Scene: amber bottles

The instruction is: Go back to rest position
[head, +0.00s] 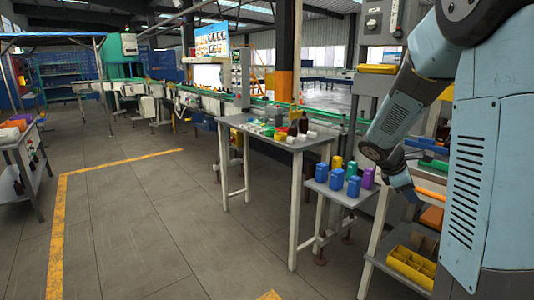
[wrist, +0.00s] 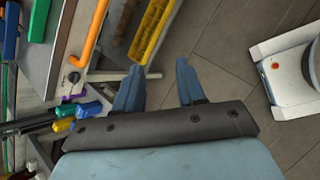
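My gripper (wrist: 159,76) is open in the wrist view, with its two blue fingers apart and nothing between them. In the head view my gripper (head: 408,186) hangs low at the right, to the right of a small table with coloured bottles. Its fingers are small and partly unclear there. Dark amber bottles (head: 303,123) stand on the larger grey table (head: 262,139) in the head view, well to the left of my gripper.
Blue bottles (head: 353,187) and others in yellow, green and purple stand on the small table (head: 330,190). A shelf rack holds a yellow bin (head: 411,266), which also shows in the wrist view (wrist: 150,28).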

